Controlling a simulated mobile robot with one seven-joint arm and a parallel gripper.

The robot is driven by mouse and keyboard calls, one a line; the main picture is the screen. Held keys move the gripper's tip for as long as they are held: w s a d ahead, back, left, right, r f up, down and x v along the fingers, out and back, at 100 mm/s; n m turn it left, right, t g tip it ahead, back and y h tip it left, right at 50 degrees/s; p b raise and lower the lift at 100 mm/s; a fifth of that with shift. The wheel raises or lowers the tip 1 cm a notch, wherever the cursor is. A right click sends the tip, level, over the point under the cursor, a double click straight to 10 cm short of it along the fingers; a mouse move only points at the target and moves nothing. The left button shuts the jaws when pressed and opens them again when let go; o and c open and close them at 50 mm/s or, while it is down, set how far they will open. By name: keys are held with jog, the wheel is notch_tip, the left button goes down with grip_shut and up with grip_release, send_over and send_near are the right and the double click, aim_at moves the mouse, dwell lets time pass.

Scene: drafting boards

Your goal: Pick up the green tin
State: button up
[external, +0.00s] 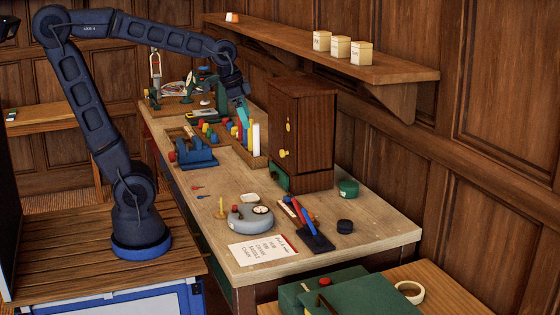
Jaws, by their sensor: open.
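A small round green tin (348,188) stands on the workbench (375,228), to the right of the dark wooden cabinet (302,130). My arm reaches over the far part of the bench. My gripper (238,102) is up there, behind and left of the cabinet, well away from the green tin. Its fingers are small and dark, and hard to make out against the clutter. I see nothing held in it.
A dark round tin (345,226) sits in front of the green tin. A wall shelf (400,72) overhangs the back. The bench's right corner is clear.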

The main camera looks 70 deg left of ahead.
jog(key=w+d+f+m+g, duration=0.1)
jog(key=w+f+m, duration=0.15)
jog(key=w, duration=0.65)
jog(key=m+g, duration=0.3)
jog(key=m, duration=1.1)
send_over(349, 184)
jog(key=shift+y, duration=0.3)
jog(key=f, duration=2.3)
jog(key=shift+s+d+f, duration=0.1)
jog(key=shift+d+f, duration=0.15)
jog(key=shift+d, duration=0.05)
jog(key=shift+w+a+f+m, duration=0.25)
jog(key=shift+a+f, duration=0.1)
jog(key=shift+a, duration=0.05)
jog(key=shift+f, duration=2.4)
jog(key=shift+c, duration=0.2)
jog(key=c, duration=1.1)
